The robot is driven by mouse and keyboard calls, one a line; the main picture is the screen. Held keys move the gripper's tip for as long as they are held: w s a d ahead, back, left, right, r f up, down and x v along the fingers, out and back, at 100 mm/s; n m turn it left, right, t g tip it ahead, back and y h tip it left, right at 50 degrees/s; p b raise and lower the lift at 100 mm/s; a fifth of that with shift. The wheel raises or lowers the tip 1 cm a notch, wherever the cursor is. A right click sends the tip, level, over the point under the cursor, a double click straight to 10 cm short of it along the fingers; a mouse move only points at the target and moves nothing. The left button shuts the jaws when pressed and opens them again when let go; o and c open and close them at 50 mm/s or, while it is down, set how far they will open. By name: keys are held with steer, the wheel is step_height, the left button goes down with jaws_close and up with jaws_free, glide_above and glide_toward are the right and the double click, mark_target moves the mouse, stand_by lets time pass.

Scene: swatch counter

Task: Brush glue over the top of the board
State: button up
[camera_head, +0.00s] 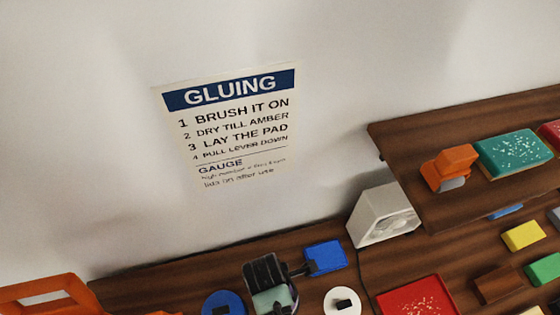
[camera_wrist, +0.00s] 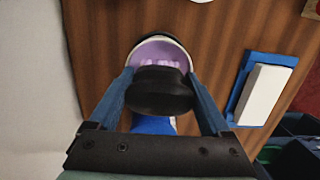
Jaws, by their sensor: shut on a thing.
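My gripper (camera_wrist: 159,78) is shut on a black rounded piece (camera_wrist: 160,95) in the wrist view. Only its thick dark end shows, so I cannot tell if it is the brush handle. Just beyond it is a round pale-rimmed pot with lilac inside (camera_wrist: 158,53); the black piece covers part of it. I cannot tell whether the held piece touches the pot. Right of the gripper, a white block (camera_wrist: 262,95) lies on a blue base (camera_wrist: 237,99). I cannot tell whether this is the board. Bristles and glue on a board are not visible.
A gluing sign (camera_head: 230,125) hangs on the wall. The wooden counter (camera_head: 165,281) carries a blue disc (camera_head: 222,300), a white disc (camera_head: 335,302), a blue item (camera_head: 325,257) and a red speckled panel (camera_head: 418,298). A white boxy device (camera_head: 383,215) stands beside the raised shelf (camera_head: 405,142).

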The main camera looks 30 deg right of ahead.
steer(key=shift+r+p, duration=3.5)
steer(key=shift+p, duration=0.25)
steer(key=shift+f, duration=0.1)
